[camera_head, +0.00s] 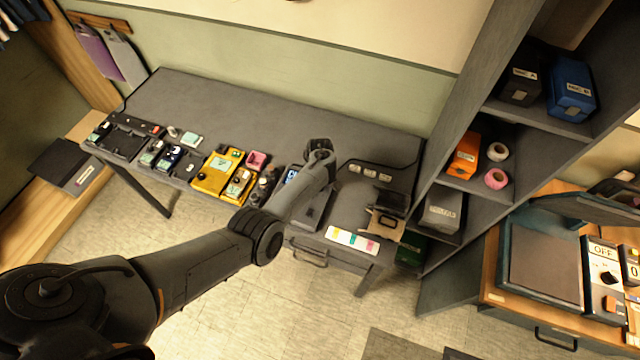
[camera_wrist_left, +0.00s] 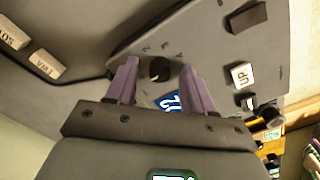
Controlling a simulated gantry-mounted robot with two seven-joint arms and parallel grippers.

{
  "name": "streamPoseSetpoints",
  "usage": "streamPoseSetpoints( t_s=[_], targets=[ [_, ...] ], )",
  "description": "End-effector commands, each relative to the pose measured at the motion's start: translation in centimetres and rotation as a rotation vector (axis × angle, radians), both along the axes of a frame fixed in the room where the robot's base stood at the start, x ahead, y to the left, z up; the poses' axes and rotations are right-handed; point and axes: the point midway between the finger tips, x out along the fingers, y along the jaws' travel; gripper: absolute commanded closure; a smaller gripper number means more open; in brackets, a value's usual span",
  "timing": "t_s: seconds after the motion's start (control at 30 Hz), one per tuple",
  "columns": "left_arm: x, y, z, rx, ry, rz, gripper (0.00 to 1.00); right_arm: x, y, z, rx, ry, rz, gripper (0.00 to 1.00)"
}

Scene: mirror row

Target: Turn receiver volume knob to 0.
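The receiver is a grey sloped panel beneath my left arm in the head view (camera_head: 312,212), mostly covered by that arm. In the left wrist view its panel (camera_wrist_left: 215,50) shows a small round black knob (camera_wrist_left: 159,69) with printed scale numbers beside it and a blue display (camera_wrist_left: 170,101). My left gripper (camera_wrist_left: 160,72) is open, with one purple finger on each side of the knob. Gaps show between the fingers and the knob, and I cannot tell its exact setting. In the head view the left fingertips are hidden by the wrist. My right gripper is not in view.
Coloured pedal-like boxes, including a yellow one (camera_head: 219,172), line the desk's left part. A grey shelf (camera_head: 470,130) stands at right.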

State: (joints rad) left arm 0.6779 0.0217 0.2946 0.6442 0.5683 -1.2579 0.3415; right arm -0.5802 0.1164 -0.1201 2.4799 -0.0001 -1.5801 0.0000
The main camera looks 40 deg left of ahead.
Motion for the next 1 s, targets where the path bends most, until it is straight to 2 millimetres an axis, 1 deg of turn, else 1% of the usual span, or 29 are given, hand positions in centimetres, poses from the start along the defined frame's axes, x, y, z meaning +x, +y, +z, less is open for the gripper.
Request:
streamPoseSetpoints(
  t_s=[0.2, 0.33, 0.47, 0.6, 0.8, 1.0],
  targets=[
    [0.0, 0.0, 0.1, 0.001, 0.000, -0.001, 0.48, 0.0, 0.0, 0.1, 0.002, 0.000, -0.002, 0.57],
    [0.0, 0.1, 1.0, 0.003, -0.001, 0.001, 0.48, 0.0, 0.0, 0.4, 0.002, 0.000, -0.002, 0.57],
    [0.0, 0.0, 2.8, 0.001, -0.002, -0.001, 0.48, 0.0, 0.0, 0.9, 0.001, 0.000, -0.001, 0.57],
    [0.1, 0.1, 5.2, 0.003, -0.003, -0.001, 0.48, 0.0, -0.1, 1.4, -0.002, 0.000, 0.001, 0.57],
    [0.0, 0.1, 8.4, 0.002, -0.002, -0.001, 0.48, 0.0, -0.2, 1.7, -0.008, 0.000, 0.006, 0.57],
    [0.0, 0.1, 10.3, 0.002, -0.001, 0.000, 0.48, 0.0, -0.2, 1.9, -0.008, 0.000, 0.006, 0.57]
  ],
)
